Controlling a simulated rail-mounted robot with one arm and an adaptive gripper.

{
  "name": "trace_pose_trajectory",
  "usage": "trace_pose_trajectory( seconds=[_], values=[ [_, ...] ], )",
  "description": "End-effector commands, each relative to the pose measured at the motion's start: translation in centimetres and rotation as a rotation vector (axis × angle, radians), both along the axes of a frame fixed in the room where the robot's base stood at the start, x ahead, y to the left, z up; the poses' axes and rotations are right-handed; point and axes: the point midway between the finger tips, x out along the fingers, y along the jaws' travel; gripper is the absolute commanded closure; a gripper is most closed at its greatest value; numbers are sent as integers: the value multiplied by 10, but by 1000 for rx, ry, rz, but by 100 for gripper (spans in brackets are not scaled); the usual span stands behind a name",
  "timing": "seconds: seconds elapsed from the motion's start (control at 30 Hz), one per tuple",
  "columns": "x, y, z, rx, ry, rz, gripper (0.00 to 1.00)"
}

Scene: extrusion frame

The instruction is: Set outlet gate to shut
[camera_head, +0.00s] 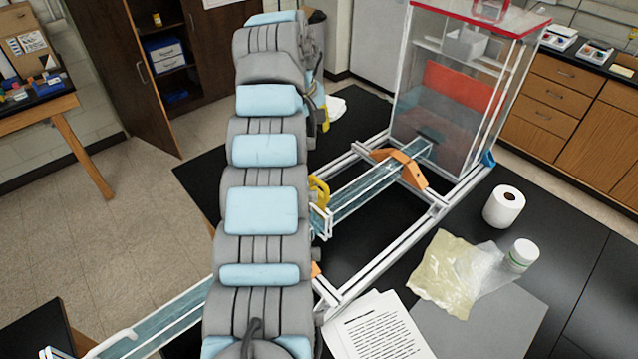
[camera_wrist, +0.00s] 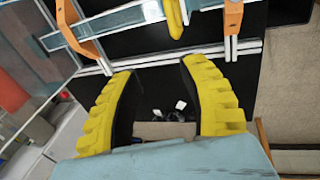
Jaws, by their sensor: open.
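The outlet gate shows a yellow handle (camera_head: 319,190) on a pale frame (camera_head: 320,222) across the clear channel (camera_head: 365,190), partly hidden behind my arm in the head view. In the wrist view, the yellow handle (camera_wrist: 174,15) is at the top edge, over the channel (camera_wrist: 115,20) and between two orange brackets. My gripper (camera_wrist: 158,68) is open, its two yellow ribbed fingers spread with nothing between them. The handle lies beyond the fingertips, apart from them. In the head view my gripper is mostly hidden behind the arm. I cannot tell how far the gate is raised.
A clear tank (camera_head: 450,95) with a red panel stands at the channel's far end. An orange bracket (camera_head: 402,166) spans the channel, and metal rails (camera_head: 395,248) run alongside. A paper roll (camera_head: 503,207), a lidded jar (camera_head: 521,255) and printed sheets (camera_head: 375,328) lie at right.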

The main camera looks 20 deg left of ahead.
Motion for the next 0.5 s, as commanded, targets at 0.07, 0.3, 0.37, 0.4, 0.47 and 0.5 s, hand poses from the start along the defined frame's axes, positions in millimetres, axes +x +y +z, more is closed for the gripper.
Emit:
trace_pose_trajectory(
  seconds=[0.07, 0.3, 0.37, 0.4, 0.47, 0.5],
  values=[
    [-12, 0, 8, -12, 36, 9, 57],
    [-24, -1, 12, -25, 73, 16, 57],
    [-23, -1, 8, -25, 75, 16, 57],
    [-22, -1, 5, -25, 75, 16, 57],
    [-21, -2, -1, -25, 75, 16, 57],
    [-21, -2, -6, -25, 75, 16, 57]
  ],
)
